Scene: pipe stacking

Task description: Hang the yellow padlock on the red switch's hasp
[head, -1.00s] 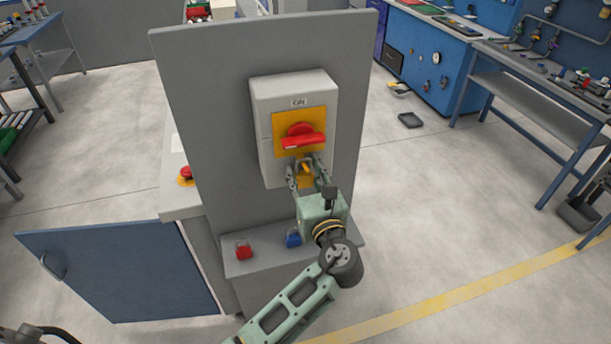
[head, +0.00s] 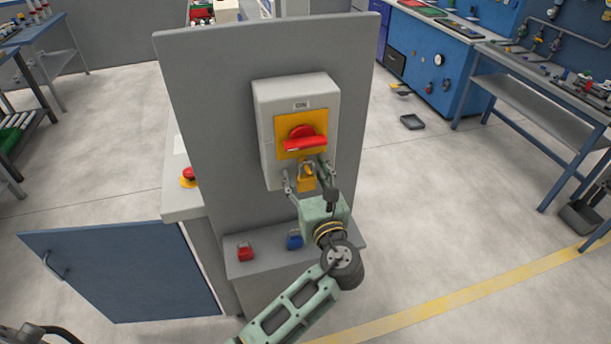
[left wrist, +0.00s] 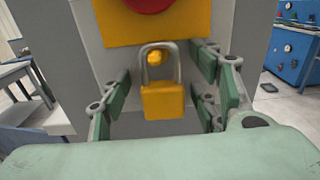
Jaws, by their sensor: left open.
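The yellow padlock (head: 306,181) hangs upright just below the red switch handle (head: 305,140) and its yellow plate (head: 288,149). In the left wrist view the padlock (left wrist: 162,101) has its grey shackle up, with a small yellow piece (left wrist: 154,58) showing inside the shackle loop. I cannot clearly tell whether the shackle passes through the hasp. My left gripper (head: 307,178) is open, with a finger on each side of the padlock and gaps between them in the left wrist view. My right gripper is not in view.
The grey switch box (head: 265,125) is on an upright grey panel (head: 215,110). On the ledge (head: 270,262) below lie a red padlock (head: 245,252) and a blue padlock (head: 294,240). A blue door (head: 120,270) stands open at left.

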